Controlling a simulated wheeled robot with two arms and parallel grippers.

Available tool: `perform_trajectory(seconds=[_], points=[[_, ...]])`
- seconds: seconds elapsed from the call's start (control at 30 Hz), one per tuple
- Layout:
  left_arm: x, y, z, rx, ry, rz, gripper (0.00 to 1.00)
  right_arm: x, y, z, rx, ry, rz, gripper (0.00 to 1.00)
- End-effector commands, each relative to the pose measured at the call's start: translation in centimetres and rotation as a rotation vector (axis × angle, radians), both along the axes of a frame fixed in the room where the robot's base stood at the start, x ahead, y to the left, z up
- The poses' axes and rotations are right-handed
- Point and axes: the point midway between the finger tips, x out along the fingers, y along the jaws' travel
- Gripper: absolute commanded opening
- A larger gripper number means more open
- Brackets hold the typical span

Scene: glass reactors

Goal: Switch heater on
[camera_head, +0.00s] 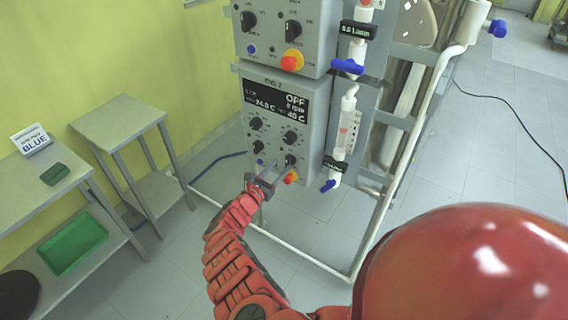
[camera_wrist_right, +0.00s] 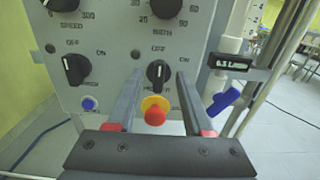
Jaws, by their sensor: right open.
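The heater switch (camera_wrist_right: 158,73) is a black rotary knob on the grey control box (camera_head: 262,90). Its white pointer is up toward the OFF mark; the ON mark is to its right. My right gripper (camera_wrist_right: 159,78) is open, with one finger on each side of the knob in the wrist view. I cannot tell whether the fingers touch it. In the head view my right gripper (camera_head: 271,168) reaches the lower part of the box, by the knob (camera_head: 290,159). The display (camera_head: 282,106) reads OFF, 0 rpm. My left gripper is not in view.
A red button on a yellow base (camera_wrist_right: 154,112) sits just below the knob. Another black knob (camera_wrist_right: 74,69) and a blue button (camera_wrist_right: 89,103) are to the left. A blue valve handle (camera_wrist_right: 222,101) is close on the right. Steel tables (camera_head: 120,120) stand at left.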

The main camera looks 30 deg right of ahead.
Motion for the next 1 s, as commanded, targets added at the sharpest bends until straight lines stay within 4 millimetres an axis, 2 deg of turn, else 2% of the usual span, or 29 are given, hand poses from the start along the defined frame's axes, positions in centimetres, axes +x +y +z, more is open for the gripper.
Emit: perform_trajectory(seconds=[0.03, 0.23, 0.6, 0.9, 1.0], points=[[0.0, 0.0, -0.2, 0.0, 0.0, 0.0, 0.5, 0.3, -0.9, -0.1, 0.001, -0.004, -0.003, 0.51], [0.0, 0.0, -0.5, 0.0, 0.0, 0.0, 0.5, 1.1, -2.6, -0.1, 0.003, -0.001, 0.0, 0.51], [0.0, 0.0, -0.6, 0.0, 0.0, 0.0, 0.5, 1.3, -3.0, 0.0, 0.001, 0.0, 0.001, 0.51], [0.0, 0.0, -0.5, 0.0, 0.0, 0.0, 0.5, 1.3, -3.0, 0.0, 0.001, -0.001, 0.001, 0.0], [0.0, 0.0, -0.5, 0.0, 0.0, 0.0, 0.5, 1.3, -3.0, 0.0, 0.001, -0.001, 0.001, 0.0]])
